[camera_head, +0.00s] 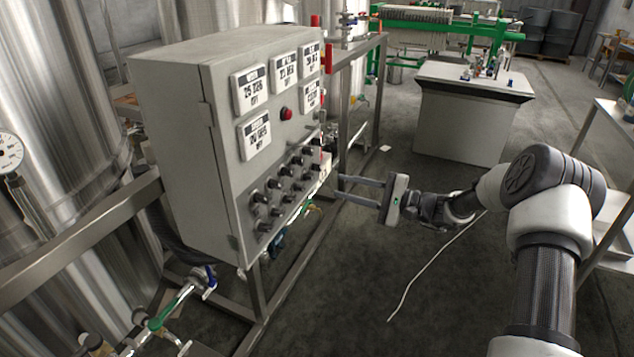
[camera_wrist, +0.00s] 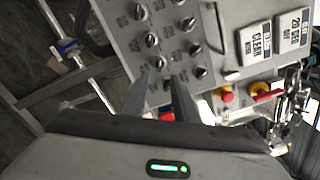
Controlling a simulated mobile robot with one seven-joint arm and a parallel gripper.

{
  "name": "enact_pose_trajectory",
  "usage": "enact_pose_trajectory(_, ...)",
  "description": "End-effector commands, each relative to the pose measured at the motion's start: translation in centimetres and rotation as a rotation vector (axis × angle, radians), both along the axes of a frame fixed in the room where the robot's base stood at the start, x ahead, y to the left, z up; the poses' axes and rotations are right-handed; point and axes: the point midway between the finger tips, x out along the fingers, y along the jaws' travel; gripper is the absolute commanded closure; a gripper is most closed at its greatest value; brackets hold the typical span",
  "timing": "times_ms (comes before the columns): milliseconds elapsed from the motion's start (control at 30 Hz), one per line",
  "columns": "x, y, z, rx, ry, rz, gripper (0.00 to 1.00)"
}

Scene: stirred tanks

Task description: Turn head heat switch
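The control panel (camera_head: 225,140) is a grey cabinet with rows of black rotary switches (camera_head: 283,185) low on its front. The switches also show in the wrist view (camera_wrist: 195,49), each with a small label too blurred to read, so I cannot tell which one is the head heat switch. My gripper (camera_head: 336,186) is open, its two long fingers parallel and pointing at the lower right of the panel. In the wrist view my gripper (camera_wrist: 163,76) has its fingertips over the lower switch rows, apart from each other. One switch shows between them; contact cannot be told.
Red and yellow buttons (camera_wrist: 225,96) sit beside the switches. White display plates (camera_head: 253,135) and a red lamp (camera_head: 286,113) are higher on the panel. A metal frame (camera_head: 372,100) stands around it. A grey cabinet (camera_head: 465,115) stands behind; the floor between is mostly clear.

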Motion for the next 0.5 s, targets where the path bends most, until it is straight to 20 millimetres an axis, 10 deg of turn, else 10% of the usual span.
enact_pose_trajectory(500,2.8,8.0,-0.1,0.0,0.0,0.001,0.73)
